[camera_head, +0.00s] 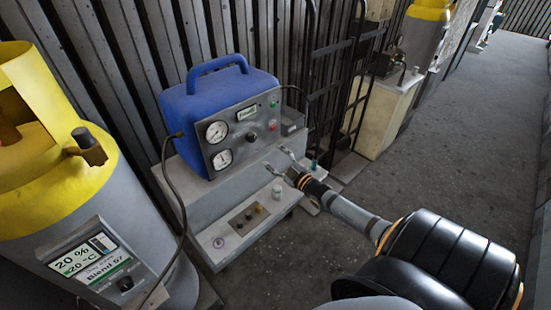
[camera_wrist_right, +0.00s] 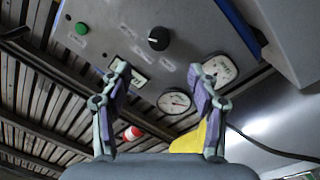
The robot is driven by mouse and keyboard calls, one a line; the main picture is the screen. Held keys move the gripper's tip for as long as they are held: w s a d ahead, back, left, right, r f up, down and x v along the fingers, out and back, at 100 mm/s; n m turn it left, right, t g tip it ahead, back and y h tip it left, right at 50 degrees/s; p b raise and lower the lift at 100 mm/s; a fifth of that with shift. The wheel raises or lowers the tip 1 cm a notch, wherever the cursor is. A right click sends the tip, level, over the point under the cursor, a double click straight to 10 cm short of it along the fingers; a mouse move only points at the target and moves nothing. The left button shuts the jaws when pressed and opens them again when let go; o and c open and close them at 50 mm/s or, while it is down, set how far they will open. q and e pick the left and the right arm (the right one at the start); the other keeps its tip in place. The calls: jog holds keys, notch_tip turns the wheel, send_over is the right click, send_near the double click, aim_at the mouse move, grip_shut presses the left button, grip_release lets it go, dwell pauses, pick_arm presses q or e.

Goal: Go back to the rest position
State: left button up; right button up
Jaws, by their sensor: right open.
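My right gripper (camera_head: 285,163) is open and empty. Its arm comes in from the lower right, and its fingers point at the blue device (camera_head: 228,118) on the grey stepped stand. A small gap seems to separate the fingers from the device. In the right wrist view the two fingers of the right gripper (camera_wrist_right: 162,85) are spread apart, with the grey control panel (camera_wrist_right: 120,35) beyond them. The panel carries a black knob (camera_wrist_right: 158,38), a green button (camera_wrist_right: 82,28) and two round gauges. My left gripper is not in view.
A yellow and grey gas cylinder (camera_head: 100,215) stands at the left, with a dark hose beside it. The grey stand (camera_head: 255,200) has small knobs on its lower step. A black hand truck (camera_head: 335,75) and a beige cabinet (camera_head: 385,115) stand behind. The floor (camera_head: 450,130) at right is clear.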

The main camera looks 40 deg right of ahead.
jog(key=shift+s, duration=0.25)
dwell(0.3)
jog(key=s+f+m+g+h, duration=0.1)
jog(key=s+f+m+g, duration=0.15)
jog(key=s+f, duration=0.6)
jog(key=s+f+m+g+h, duration=0.1)
jog(key=s+f+g, duration=0.3)
jog(key=f, duration=1)
jog(key=s+f+m+g+h, duration=0.1)
jog(key=s+f+m+g, duration=0.15)
jog(key=s+f, duration=0.6)
jog(key=s+a+f+g, duration=0.2)
jog(key=s+a+f, duration=0.2)
jog(key=s+f, duration=0.2)
jog(key=s+a+f+m+g, duration=0.1)
jog(key=s+a+f+g, duration=0.2)
jog(key=s, duration=0.7)
jog(key=s+a+f+m+g+y, duration=0.1)
jog(key=s+a+f+g, duration=0.2)
jog(key=s+a+f, duration=0.4)
jog(key=shift+s+a+f, duration=0.25)
jog(key=shift+s+f, duration=0.6)
jog(key=shift+f, duration=0.05)
